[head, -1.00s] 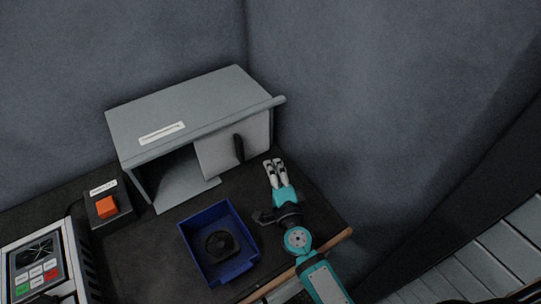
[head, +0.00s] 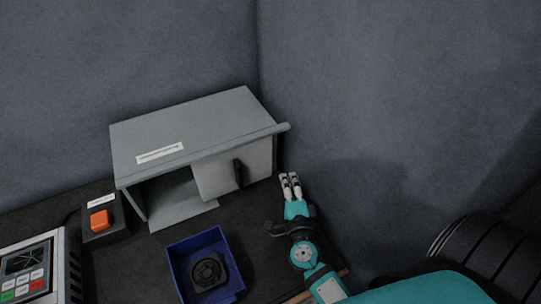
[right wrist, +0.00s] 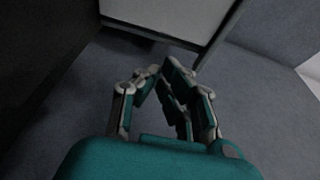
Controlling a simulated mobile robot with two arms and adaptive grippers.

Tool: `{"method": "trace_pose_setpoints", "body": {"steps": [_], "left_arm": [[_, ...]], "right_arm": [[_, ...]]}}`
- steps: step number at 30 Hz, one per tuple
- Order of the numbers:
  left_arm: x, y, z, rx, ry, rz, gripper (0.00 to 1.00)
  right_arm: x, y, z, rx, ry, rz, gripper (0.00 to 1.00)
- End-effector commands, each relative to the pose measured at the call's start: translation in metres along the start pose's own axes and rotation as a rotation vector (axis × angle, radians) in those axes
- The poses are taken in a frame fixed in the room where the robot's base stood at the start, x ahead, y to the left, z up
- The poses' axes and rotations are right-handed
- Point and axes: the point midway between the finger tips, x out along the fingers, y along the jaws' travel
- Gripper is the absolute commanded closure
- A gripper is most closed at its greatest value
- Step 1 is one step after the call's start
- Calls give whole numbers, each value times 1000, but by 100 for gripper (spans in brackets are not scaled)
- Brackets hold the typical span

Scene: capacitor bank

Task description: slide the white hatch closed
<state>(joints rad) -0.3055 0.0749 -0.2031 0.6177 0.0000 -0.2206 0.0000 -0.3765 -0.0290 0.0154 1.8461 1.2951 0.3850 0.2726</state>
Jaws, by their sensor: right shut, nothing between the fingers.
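The white hatch (head: 219,176) is a pale sliding panel in the front of a grey cabinet (head: 195,128). It covers the right part of the opening and the left part stands open. A black handle (head: 238,174) sits on the panel toward its right side. My right gripper (head: 291,178) is shut and empty, just right of the cabinet's front right corner and apart from the handle. In the right wrist view the fingers (right wrist: 160,75) point toward a pale panel with a dark frame (right wrist: 175,20). My left gripper is not in view.
A blue bin (head: 184,272) with a black round part (head: 208,271) stands in front of the cabinet. An orange button on a black box (head: 100,219) and a keypad unit (head: 35,272) are at the left. Grey walls close in behind and right.

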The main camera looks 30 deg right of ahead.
Motion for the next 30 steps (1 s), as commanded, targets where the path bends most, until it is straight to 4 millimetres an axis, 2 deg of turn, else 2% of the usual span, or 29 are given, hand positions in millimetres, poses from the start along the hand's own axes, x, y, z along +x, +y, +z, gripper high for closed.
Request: {"method": "trace_pose_setpoints", "body": {"steps": [5,12,18,30], "left_arm": [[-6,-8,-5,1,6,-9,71],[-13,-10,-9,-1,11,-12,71],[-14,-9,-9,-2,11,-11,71],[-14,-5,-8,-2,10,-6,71]], "right_arm": [[23,-3,0,0,1,-3,100],[67,-2,0,-1,-1,-2,100],[92,-1,0,-1,-1,-2,100],[98,0,0,1,-1,0,100]]}}
